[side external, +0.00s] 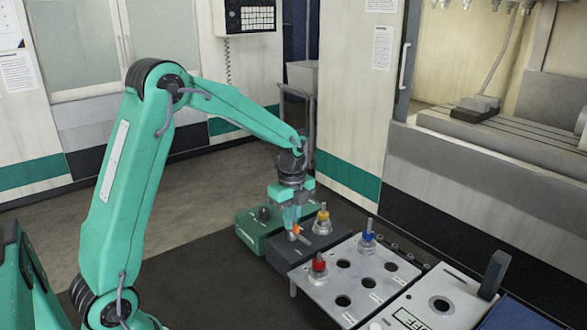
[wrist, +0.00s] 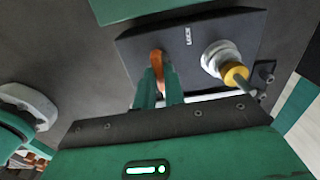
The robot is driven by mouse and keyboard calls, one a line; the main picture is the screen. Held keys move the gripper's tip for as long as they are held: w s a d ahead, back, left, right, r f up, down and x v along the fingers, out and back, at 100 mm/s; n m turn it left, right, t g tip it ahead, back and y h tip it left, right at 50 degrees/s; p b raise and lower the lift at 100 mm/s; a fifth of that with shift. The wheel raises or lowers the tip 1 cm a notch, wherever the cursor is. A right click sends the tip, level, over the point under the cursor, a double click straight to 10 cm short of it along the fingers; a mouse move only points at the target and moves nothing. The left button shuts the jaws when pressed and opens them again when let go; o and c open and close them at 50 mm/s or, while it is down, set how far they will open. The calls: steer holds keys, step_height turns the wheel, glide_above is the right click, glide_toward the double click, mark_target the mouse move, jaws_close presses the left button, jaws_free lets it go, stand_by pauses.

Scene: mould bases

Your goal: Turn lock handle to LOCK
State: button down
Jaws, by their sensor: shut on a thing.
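The lock handle (wrist: 156,58) is orange and sits on a dark grey base block (wrist: 128,55). In the wrist view it lies between the two green fingers of my gripper (wrist: 160,76), which is shut on it. A white LOCK label (wrist: 188,36) is printed on the block to the right of the handle. In the side view my gripper (side external: 292,224) reaches down to the orange handle (side external: 296,229) on the grey block (side external: 283,257). The fingers partly hide the handle, and its pivot is not clear.
A yellow-capped metal fitting (side external: 322,219) stands on the same block, close right of my gripper. A green block (side external: 247,234) with a black knob is behind. A pale plate (side external: 322,282) with holes and red-capped (side external: 318,262) and blue-capped (side external: 368,235) fittings stands at right.

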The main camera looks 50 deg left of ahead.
steer(key=shift+n, duration=0.4)
steer(key=n, duration=0.3)
steer(key=shift+n, duration=0.3)
steer(key=n, duration=0.4)
steer(key=shift+n, duration=0.3)
steer(key=n, duration=0.8)
steer(key=shift+n, duration=0.4)
steer(key=c, duration=1.5)
jaws_free()
steer(key=shift+r, duration=0.1)
